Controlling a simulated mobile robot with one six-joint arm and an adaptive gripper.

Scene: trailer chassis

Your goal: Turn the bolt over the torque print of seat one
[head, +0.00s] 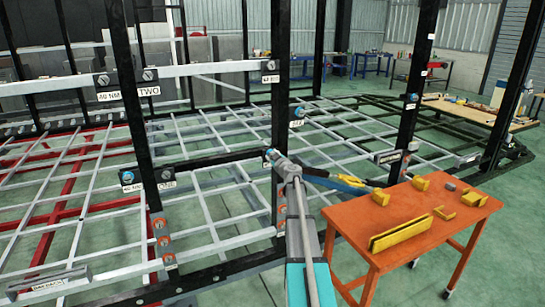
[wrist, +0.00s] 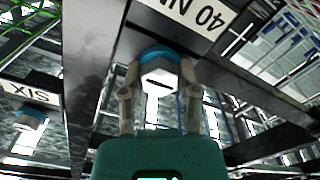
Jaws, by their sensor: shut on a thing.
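In the wrist view my gripper (wrist: 159,78) has one finger on each side of a bolt (wrist: 158,72) with a pale slotted head and a blue collar. The fingers are shut on it. A "40 NM" print (wrist: 190,18) lies just beyond this bolt. A SIX label (wrist: 30,92) with another blue-collared bolt (wrist: 30,118) shows at left. In the head view my gripper (head: 270,154) is at the middle black post. The ONE label (head: 167,187) is to its left, with a blue-collared bolt (head: 127,176) above a print (head: 133,187). The held bolt is mostly hidden there.
An orange table (head: 430,225) with yellow pieces (head: 398,233) stands right of my arm. Black posts (head: 128,85) and grey chassis rails (head: 200,70) surround the gripper. A TWO label (head: 149,91) is on the upper left rail. Green floor shows between the bars.

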